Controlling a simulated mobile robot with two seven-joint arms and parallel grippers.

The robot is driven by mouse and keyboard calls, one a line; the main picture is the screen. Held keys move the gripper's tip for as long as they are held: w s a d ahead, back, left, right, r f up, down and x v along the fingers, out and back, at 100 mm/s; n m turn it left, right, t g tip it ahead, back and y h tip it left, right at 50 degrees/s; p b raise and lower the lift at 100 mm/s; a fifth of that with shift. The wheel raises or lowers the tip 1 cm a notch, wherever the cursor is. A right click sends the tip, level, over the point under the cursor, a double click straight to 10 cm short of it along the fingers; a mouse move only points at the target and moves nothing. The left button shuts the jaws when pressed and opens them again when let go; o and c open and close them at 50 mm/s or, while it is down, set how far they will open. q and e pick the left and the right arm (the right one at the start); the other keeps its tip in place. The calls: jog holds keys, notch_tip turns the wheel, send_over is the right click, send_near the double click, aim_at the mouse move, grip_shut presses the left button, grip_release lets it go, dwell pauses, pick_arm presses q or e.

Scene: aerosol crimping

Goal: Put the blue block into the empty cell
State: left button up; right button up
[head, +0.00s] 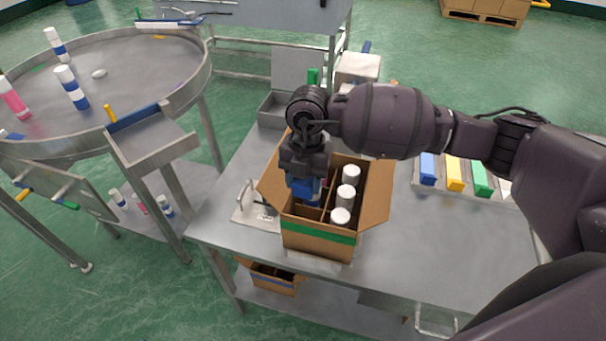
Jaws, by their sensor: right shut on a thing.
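My right gripper (305,176) reaches straight down into the left side of an open cardboard box (316,240) with a green stripe. It is shut on a blue block (304,189), which sits low between the fingers, inside the box opening. The gripper hides most of the block and the far left cells. A dark, empty-looking cell (307,212) shows just in front of the block. I cannot tell whether the block touches the box floor. Three white-capped cans (346,193) stand in a row along the box's right side. My left gripper is not in view.
The box flaps stand open. A tray at the right holds another blue block (428,168), a yellow block (454,173) and a green block (481,178). A round metal table (130,75) with cans stands at the left.

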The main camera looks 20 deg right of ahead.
aim_at(304, 195)
jog(key=shift+f+b, duration=0.4)
jog(key=shift+f, duration=0.3)
notch_tip(304, 195, down, 2)
jog(key=shift+f+b, duration=0.1)
jog(key=shift+b, duration=0.6)
jog(key=shift+f+b, duration=0.5)
jog(key=shift+f, duration=0.15)
notch_tip(304, 195, down, 4)
jog(key=b, duration=0.3)
jog(key=o, duration=1)
